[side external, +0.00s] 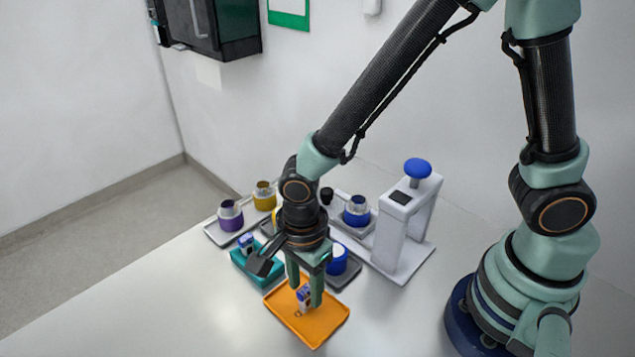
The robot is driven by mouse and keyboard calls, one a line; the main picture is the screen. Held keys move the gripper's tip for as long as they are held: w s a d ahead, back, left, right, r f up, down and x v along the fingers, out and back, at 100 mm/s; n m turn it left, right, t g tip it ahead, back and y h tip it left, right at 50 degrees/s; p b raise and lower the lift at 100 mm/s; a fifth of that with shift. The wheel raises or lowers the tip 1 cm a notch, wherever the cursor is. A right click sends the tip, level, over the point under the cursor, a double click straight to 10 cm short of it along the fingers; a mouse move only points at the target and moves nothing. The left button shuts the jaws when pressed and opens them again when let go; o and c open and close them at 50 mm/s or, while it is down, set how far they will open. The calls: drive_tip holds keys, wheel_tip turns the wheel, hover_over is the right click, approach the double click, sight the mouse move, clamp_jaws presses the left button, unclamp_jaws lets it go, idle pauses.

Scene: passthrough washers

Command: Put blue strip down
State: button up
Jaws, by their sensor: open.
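My gripper (304,288) points down over the orange tray (324,325), with its two green fingers apart. A small white and blue piece (304,294), which looks like the blue strip, stands at the tray between the fingers. The fingers partly hide it, and I cannot tell whether it touches them or rests fully on the tray. Another small white and blue piece (245,241) stands in the teal tray (256,273) to the left, behind my gripper.
A grey tray (222,238) at the back holds purple (230,217) and yellow (264,196) containers. Blue containers (356,212) (337,261) stand right of my gripper. A white press with a blue knob (418,169) stands farther right. The table's front left is clear.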

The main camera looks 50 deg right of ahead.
sight(305, 289)
wheel_tip(305, 289, up, 12)
drive_tip(key=w+d+r+n+t, duration=0.1)
drive_tip(key=d+r+n, duration=0.3)
drive_tip(key=d+n, duration=0.5)
drive_tip(key=w+d+r+n+t, duration=0.1)
drive_tip(key=d+r+n+t, duration=0.3)
drive_tip(key=d+n, duration=0.5)
drive_tip(key=shift+d+r+t, duration=0.3)
drive_tip(key=shift+d+r, duration=0.15)
drive_tip(key=shift+d, duration=0.2)
